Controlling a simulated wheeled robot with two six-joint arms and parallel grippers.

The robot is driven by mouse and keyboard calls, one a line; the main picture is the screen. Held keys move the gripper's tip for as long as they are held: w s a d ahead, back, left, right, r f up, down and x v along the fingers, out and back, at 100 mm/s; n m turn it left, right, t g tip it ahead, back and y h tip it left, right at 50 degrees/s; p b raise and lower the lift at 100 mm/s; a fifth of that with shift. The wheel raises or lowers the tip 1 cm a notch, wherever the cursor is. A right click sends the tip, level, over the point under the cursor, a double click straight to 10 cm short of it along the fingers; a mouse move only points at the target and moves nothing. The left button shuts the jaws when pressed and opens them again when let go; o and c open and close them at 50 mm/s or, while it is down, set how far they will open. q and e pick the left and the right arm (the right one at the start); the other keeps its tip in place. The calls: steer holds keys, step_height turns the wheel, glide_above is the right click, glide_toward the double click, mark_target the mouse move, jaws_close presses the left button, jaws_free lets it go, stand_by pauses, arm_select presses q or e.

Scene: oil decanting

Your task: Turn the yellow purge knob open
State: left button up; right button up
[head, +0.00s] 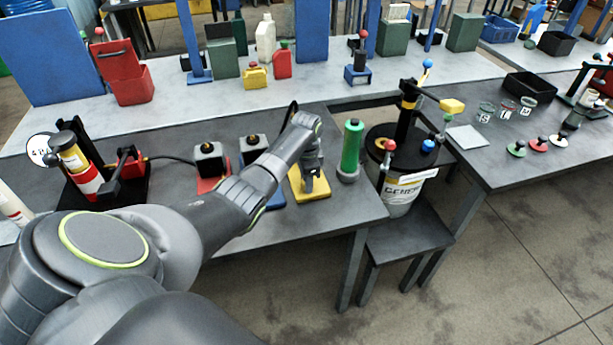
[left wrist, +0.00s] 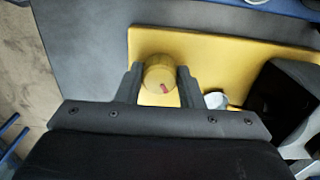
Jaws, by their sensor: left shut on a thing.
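The yellow purge knob (left wrist: 160,70) is round, with a small red mark on its face. In the left wrist view it sits between the two dark fingers of my left gripper (left wrist: 160,80), which is shut on it. The knob is over a yellow base plate (left wrist: 220,48); a small pale round part (left wrist: 215,100) lies beside it. In the head view my left gripper (head: 309,185) points down over the yellow plate (head: 322,192), and hides the knob. My right gripper is not in view.
A green cylinder (head: 351,148) stands just right of the yellow plate. Black-topped units on red (head: 208,160) and blue (head: 253,148) bases stand left of it. A drum with a pump (head: 400,190) stands on a low stand beyond the table's right edge.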

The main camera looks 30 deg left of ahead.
arm_select(q)
steer(key=m, duration=0.3)
steer(key=shift+w+r+m+p, duration=0.1)
steer(key=shift+r+m+p, duration=0.05)
steer(key=shift+m+p, duration=0.2)
steer(key=shift+m, duration=1.45)
steer(key=o, duration=1)
